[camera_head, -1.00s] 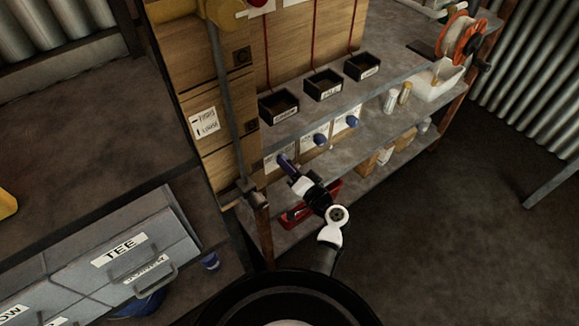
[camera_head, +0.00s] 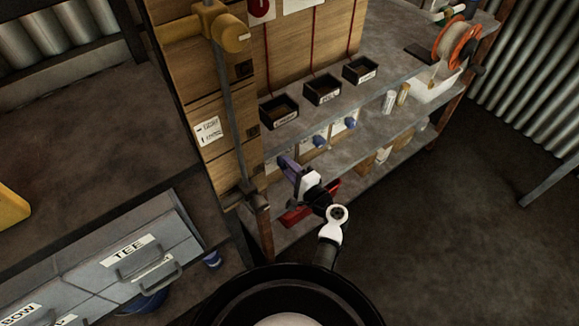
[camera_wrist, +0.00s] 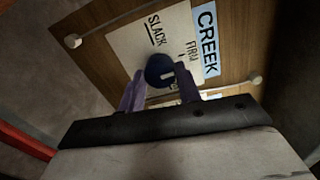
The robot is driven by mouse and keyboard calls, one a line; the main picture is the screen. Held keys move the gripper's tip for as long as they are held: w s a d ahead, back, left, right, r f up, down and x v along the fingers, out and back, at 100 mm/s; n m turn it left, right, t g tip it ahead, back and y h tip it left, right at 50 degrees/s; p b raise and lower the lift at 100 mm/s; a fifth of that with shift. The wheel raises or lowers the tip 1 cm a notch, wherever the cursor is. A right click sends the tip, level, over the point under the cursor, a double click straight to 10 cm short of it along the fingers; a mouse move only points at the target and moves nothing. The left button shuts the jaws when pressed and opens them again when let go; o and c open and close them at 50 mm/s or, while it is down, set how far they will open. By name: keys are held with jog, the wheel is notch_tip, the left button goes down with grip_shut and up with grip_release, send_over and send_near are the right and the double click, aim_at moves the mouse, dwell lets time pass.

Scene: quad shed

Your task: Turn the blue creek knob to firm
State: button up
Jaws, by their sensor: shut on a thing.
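The blue creek knob (camera_wrist: 158,70) shows in the wrist view on a white plate (camera_wrist: 140,38) marked SLACK and FIRM, with a blue CREEK label (camera_wrist: 206,38) beside it. The white mark on the knob lies on its right side, towards the word FIRM. My gripper (camera_wrist: 160,84) is shut on the knob, with one purple finger on each side. In the head view my gripper (camera_head: 288,165) is at the leftmost knob place under the shelf edge and hides that knob.
Two more blue knobs (camera_head: 319,141) (camera_head: 350,123) sit to the right. Black bins (camera_head: 279,111) stand on the shelf above. A red tray (camera_head: 296,216) is on the lower shelf below my wrist. A grey post (camera_head: 228,110) stands close on the left.

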dwell(0.3)
jog(key=o, duration=1)
jog(key=shift+c, duration=0.2)
jog(key=b+v, duration=0.2)
jog(key=v, duration=1.2)
jog(key=shift+f, duration=0.1)
